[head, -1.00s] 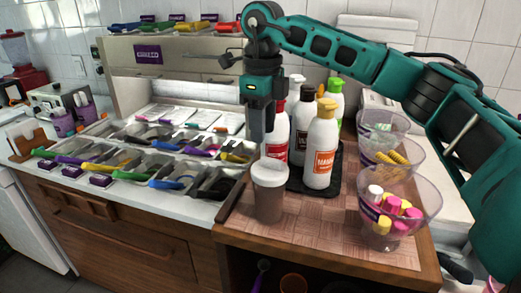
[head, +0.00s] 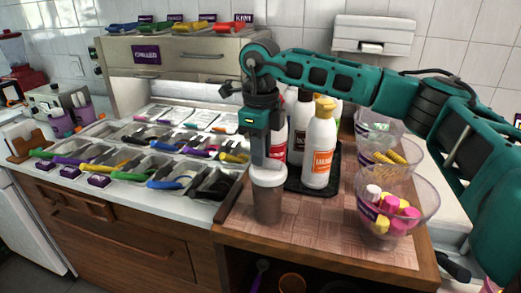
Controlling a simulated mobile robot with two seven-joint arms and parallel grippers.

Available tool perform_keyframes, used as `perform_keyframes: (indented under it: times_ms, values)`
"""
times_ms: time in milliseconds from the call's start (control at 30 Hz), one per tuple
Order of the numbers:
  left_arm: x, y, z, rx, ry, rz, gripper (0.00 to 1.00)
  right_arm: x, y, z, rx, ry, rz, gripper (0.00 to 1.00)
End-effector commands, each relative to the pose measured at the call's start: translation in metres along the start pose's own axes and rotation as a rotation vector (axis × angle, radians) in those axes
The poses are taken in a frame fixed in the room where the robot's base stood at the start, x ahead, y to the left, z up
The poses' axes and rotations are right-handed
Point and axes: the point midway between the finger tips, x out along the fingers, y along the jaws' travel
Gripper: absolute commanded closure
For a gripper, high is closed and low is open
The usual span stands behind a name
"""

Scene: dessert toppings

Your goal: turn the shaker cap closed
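The shaker (head: 267,205) stands upright near the left edge of the wooden counter. It has a brownish, see-through body and a white cap (head: 268,177) on top. My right gripper (head: 265,163) points straight down directly over the cap, its fingertips at the cap's top. One finger hides the other, so I cannot tell how far apart they are or whether they touch the cap. My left gripper is not in view.
Several sauce bottles (head: 320,148) stand on a black tray (head: 312,189) just behind and right of the shaker. Clear bowls (head: 425,205) of toppings line the right side. Topping bins (head: 180,165) lie to the left. The counter in front of the shaker is clear.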

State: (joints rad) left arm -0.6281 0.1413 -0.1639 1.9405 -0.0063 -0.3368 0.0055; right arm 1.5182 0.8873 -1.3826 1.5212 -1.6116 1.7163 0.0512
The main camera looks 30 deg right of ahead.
Motion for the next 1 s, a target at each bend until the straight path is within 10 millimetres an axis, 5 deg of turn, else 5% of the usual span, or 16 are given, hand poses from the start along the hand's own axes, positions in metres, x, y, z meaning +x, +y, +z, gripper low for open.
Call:
perform_keyframes:
  times_ms: [133,800,833,1000]
  values:
    - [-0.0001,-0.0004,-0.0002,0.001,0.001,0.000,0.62,-0.0002,0.0000,0.0001,0.000,0.000,0.000,1.00]
    - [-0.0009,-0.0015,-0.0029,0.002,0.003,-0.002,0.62,-0.0004,-0.0018,0.0001,0.088,0.000,-0.001,1.00]
    - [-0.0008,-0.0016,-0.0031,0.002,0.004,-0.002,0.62,-0.0004,-0.0018,0.0001,0.088,0.000,-0.001,0.87]
    - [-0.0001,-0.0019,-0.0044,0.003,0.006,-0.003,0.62,-0.0004,-0.0017,0.0001,0.087,0.000,0.000,0.71]
